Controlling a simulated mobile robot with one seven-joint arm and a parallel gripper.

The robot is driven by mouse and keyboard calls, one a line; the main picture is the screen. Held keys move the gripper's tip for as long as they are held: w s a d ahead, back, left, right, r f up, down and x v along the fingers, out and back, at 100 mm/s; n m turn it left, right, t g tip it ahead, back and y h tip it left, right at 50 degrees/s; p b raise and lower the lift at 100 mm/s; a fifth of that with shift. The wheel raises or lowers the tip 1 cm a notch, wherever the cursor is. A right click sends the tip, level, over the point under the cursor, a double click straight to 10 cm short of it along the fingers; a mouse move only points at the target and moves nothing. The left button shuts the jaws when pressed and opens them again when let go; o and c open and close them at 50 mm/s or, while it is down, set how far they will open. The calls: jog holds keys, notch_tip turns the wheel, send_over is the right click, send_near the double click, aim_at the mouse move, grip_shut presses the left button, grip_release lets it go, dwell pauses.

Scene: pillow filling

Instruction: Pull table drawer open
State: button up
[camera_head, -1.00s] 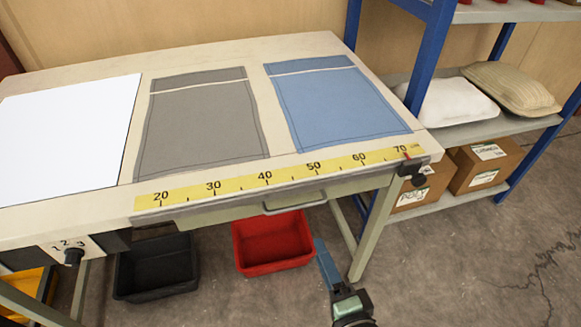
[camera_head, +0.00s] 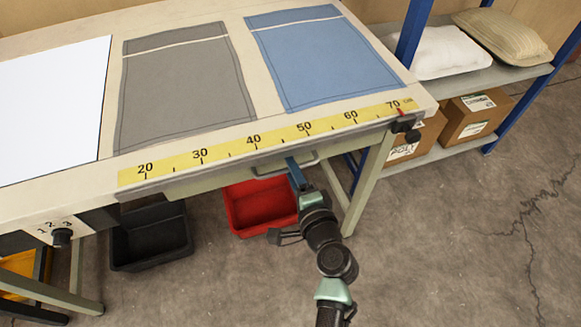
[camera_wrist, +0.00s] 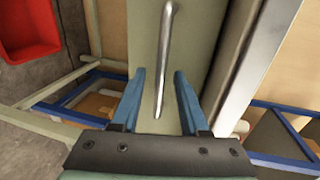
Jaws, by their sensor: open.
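The table drawer (camera_head: 215,179) is a long, pale grey-green front under the tabletop and looks closed. Its metal bar handle (camera_head: 309,159) sticks out below the yellow ruler. My gripper (camera_head: 291,162) reaches up from below right, its blue fingers at the handle. In the wrist view, my gripper (camera_wrist: 160,76) is open, with one blue finger on each side of the handle (camera_wrist: 164,50). The bar lies lengthwise in the gap, with its lower end between the fingers. A space shows on both sides of the bar. I cannot tell the exact depth between fingers and handle.
The table (camera_head: 112,168) carries a white sheet, a grey pillowcase and a blue one. A red bin (camera_head: 240,213) and a black bin (camera_head: 150,240) stand beneath. A table leg (camera_head: 368,185) is right of my gripper. Open floor lies at right.

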jog(key=shift+w+a+f, duration=0.1)
jog(key=shift+w+a, duration=0.1)
jog(key=shift+w, duration=0.35)
grip_shut()
dwell(1.1)
